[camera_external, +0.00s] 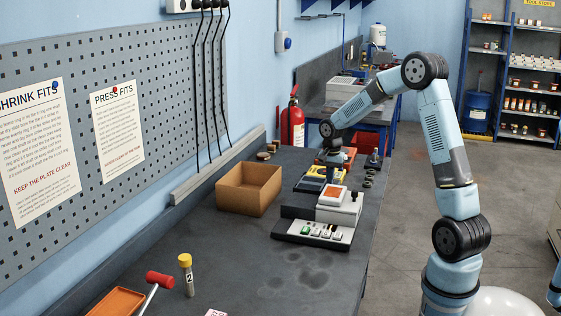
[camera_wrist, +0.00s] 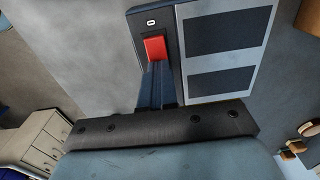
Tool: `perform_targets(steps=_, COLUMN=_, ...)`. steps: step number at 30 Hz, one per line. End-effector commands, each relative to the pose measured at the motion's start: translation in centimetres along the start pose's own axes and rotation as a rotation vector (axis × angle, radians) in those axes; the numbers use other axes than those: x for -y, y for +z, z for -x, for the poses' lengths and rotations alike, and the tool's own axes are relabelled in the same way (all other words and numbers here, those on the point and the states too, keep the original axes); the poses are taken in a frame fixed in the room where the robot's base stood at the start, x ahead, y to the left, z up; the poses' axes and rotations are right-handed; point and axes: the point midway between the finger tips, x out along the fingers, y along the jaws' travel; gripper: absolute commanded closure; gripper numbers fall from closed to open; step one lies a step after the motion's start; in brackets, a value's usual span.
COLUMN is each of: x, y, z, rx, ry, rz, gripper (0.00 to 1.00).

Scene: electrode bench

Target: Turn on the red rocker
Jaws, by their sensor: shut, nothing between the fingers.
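The red rocker (camera_wrist: 156,48) sits in a narrow dark strip with a small white mark above it, in the wrist view. My gripper (camera_wrist: 155,66) is shut and empty. Its fingertips are at the lower edge of the rocker in that view, and I cannot tell if they touch it. In the external view my gripper (camera_external: 335,160) is low over the far part of the bench, behind the white box. The rocker cannot be made out there.
A light panel with two dark rectangles (camera_wrist: 227,32) lies right of the rocker.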

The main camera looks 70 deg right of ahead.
Motion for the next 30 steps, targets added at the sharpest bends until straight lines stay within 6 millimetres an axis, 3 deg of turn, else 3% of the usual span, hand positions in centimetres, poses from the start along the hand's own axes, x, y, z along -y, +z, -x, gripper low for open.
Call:
perform_targets(steps=1, x=-0.3, y=1.4, z=-1.0, rx=0.024, ry=0.021, rz=0.007, gripper=1.0)
perform_targets(steps=3, x=-0.3, y=1.7, z=-0.9, rx=0.026, ry=0.021, rz=0.008, gripper=1.0)
perform_targets(steps=17, x=-0.1, y=2.0, z=-0.4, rx=0.026, ry=0.018, rz=0.01, gripper=1.0)
perform_targets(steps=23, x=0.0, y=1.5, z=2.5, rx=0.016, ry=0.008, rz=0.007, gripper=1.0)
perform_targets(steps=30, x=0.0, y=1.1, z=7.5, rx=0.01, ry=0.003, rz=0.004, gripper=1.0)
